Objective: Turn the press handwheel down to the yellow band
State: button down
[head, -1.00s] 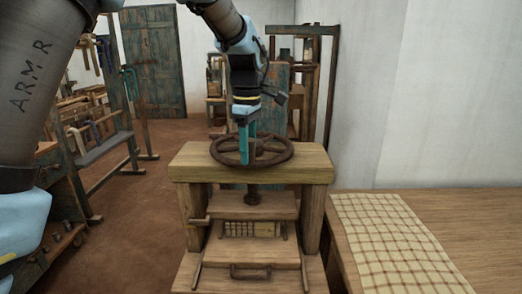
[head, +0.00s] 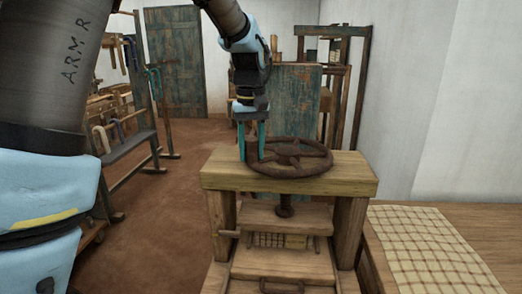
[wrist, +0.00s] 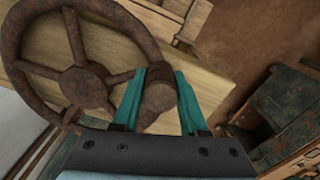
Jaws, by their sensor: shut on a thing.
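The press handwheel (head: 288,154) is a rusty brown spoked wheel lying flat above the wooden top beam (head: 325,182) of the press. In the wrist view the handwheel (wrist: 85,87) fills the upper left. My gripper (head: 253,158) points down at the wheel's left side, its two teal fingers on either side of the rim. Below the beam, the screw (head: 285,205) meets a wooden platen (head: 285,217). I cannot make out a yellow band.
A pale bundle (head: 280,241) lies below the platen, and a drawer-like handle (head: 282,286) is at the front. A table with a checked cloth (head: 430,245) stands at the right. Racks (head: 130,155) stand at the left. The brown floor (head: 170,215) between is clear.

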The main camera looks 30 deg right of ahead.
jog(key=shift+w+m+p, duration=0.3)
jog(key=shift+w+m, duration=0.9)
jog(key=shift+c, duration=2.2)
grip_release()
notch_tip(320, 180, up, 11)
jog(key=b, duration=0.2)
jog(key=shift+f, duration=0.15)
